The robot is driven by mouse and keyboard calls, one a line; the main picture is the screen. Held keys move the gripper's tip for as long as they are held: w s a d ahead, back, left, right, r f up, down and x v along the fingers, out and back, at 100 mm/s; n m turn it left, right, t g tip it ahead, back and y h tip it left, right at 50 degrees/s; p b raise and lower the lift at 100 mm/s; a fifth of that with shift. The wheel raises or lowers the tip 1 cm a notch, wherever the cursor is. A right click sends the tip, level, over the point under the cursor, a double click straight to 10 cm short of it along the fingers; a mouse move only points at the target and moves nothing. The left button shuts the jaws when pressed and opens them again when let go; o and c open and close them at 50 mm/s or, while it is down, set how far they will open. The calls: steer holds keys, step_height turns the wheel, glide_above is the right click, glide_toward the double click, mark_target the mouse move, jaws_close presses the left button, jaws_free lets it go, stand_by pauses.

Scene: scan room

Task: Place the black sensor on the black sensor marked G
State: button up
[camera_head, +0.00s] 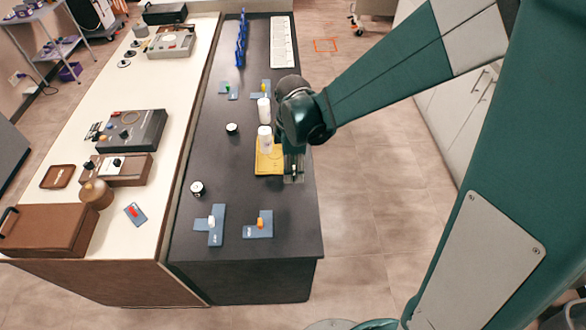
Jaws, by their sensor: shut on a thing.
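A small black round sensor with a pale marked top (197,188) stands on the dark tabletop (190,230), left of my gripper. Another small black round piece with a light top (232,128) stands farther back. The letters on both tops are too small to read. My gripper (293,172) points down beside the right part of a yellow pad (263,166). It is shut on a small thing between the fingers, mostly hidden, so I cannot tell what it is.
White bottles (264,110) (265,140) stand close to the left of my arm. Blue-grey plates with a white knob (216,238) and an orange knob (258,230) lie at the front. A blue rack (241,42) stands at the back.

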steer(key=shift+r, duration=0.1)
steer(key=shift+r, duration=4.05)
steer(key=shift+w+a+r, duration=0.1)
steer(key=shift+w+r, duration=0.05)
steer(key=shift+w, duration=0.05)
steer(key=w+a, duration=0.1)
steer(key=w, duration=0.1)
steer(key=n+p, duration=0.2)
steer(key=p, duration=0.2)
glide_above(232, 127)
steer(key=shift+w+f, duration=0.1)
steer(key=shift+f, duration=2.55)
steer(key=shift+f, duration=3.1)
